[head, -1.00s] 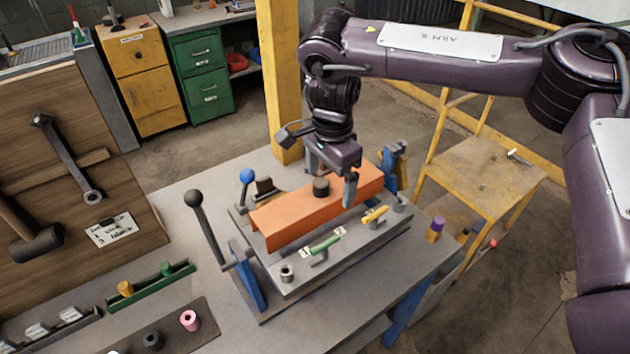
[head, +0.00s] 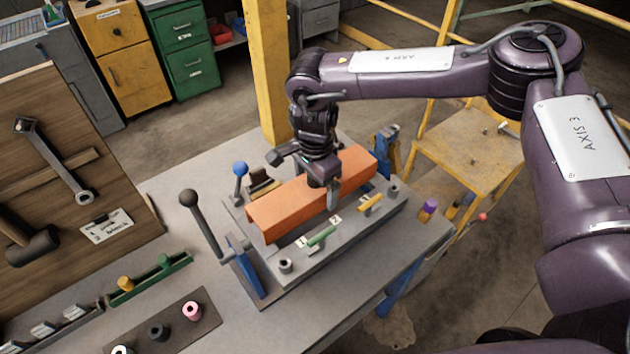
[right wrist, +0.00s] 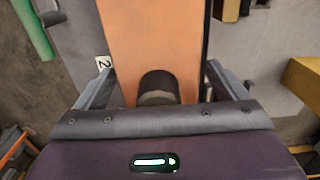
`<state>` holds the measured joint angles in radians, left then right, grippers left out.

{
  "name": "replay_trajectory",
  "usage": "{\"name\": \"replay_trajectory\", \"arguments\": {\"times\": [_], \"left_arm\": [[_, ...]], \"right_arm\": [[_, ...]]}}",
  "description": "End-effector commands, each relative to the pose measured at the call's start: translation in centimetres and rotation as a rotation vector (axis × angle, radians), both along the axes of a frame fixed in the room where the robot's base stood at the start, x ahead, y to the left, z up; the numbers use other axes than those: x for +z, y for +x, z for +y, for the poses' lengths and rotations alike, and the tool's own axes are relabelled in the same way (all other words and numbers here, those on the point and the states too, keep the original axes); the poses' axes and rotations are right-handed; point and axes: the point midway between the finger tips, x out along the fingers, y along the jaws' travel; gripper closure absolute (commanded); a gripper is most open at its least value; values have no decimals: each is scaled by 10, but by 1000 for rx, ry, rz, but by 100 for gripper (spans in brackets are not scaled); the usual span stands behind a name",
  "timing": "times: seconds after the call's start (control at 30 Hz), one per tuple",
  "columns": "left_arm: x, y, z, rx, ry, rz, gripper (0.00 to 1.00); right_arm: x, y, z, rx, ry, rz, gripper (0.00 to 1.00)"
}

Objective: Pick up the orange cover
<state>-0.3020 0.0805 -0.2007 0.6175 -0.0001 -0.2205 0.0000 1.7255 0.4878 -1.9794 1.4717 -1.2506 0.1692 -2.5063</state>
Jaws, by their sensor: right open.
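The orange cover (head: 283,210) is a long channel-shaped piece lying on the grey fixture plate (head: 318,262) on the workbench. A dark round knob (right wrist: 158,86) stands on its top; in the head view my gripper hides it. My right gripper (head: 322,190) is open and low over the middle of the cover. In the right wrist view the cover (right wrist: 152,40) runs between the two fingers (right wrist: 158,76), one on each side, with the knob between them. I cannot tell whether the fingers touch its sides. My left gripper is not in view.
A black-knobbed lever (head: 188,198) and a blue-knobbed lever (head: 240,170) stand left of the cover. Green (head: 321,236) and yellow (head: 370,203) handles sit along the plate's front. A blue clamp (head: 384,143) stands at the far right end. A yellow post (head: 266,70) rises behind.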

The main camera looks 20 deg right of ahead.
Motion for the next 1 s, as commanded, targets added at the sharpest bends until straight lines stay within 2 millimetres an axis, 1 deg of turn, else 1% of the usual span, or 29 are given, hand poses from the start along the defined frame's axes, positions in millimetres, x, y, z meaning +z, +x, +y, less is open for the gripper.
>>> {"name": "replay_trajectory", "arguments": {"times": [0.1, 0.17, 0.57, 0.6, 0.87, 1.0], "left_arm": [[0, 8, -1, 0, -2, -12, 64], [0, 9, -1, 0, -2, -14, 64], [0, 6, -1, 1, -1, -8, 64], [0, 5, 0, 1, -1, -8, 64], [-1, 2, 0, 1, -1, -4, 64], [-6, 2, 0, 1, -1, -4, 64]], "right_arm": [[-1, 0, 0, 0, 0, -1, 7], [-1, 0, 0, 0, 0, -1, 7], [0, 0, 0, 0, 0, -1, 58], [0, 0, 0, 0, 0, -1, 60], [1, 1, 0, 0, 1, -2, 60], [9, 2, 0, 0, 1, -4, 60]]}}
